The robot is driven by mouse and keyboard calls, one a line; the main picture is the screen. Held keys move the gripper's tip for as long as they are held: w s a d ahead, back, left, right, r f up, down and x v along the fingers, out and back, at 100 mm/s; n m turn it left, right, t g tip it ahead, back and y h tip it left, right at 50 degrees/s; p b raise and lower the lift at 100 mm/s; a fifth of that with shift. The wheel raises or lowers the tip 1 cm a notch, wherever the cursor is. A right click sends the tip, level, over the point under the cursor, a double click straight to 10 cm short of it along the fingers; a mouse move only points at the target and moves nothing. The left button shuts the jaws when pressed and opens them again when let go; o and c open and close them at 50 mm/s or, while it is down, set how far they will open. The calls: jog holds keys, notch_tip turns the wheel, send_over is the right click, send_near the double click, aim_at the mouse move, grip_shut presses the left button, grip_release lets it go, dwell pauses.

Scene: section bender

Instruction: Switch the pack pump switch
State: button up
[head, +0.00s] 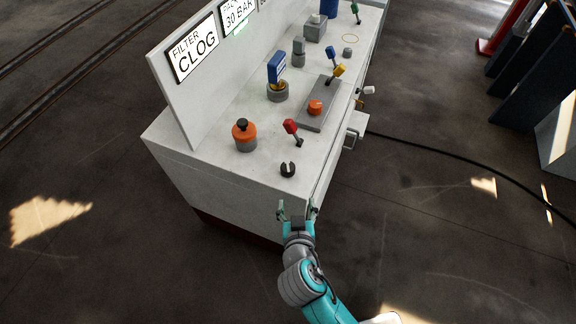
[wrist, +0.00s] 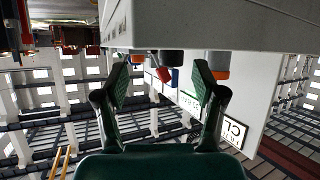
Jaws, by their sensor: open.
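The white console (head: 185,165) carries several controls on its top; no label readable here says which is the pack pump switch. Yellow (head: 339,70), blue (head: 331,54) and green (head: 356,13) levers stand farther back. My gripper (head: 297,211) is open and empty, just off the console's near end. In the wrist view, my gripper (wrist: 160,88) has its fingers wide apart, with the red tip (wrist: 163,75) beyond.
A grey plate with an orange button (head: 315,107) and a grey knob with a blue tag (head: 277,72) stand midway along. A sign panel (head: 180,103) rises at the left, reading FILTER CLOG and 30 BAR. A black cable (head: 430,145) crosses the floor at right.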

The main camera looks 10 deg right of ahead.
aim_at(288, 171)
jog(key=w+a+r+m+h, duration=0.1)
jog(key=w+a+r+m, duration=0.1)
jog(key=w+r, duration=0.15)
jog(key=x, duration=1)
jog(key=shift+w, duration=0.45)
jog(key=c, duration=1.2)
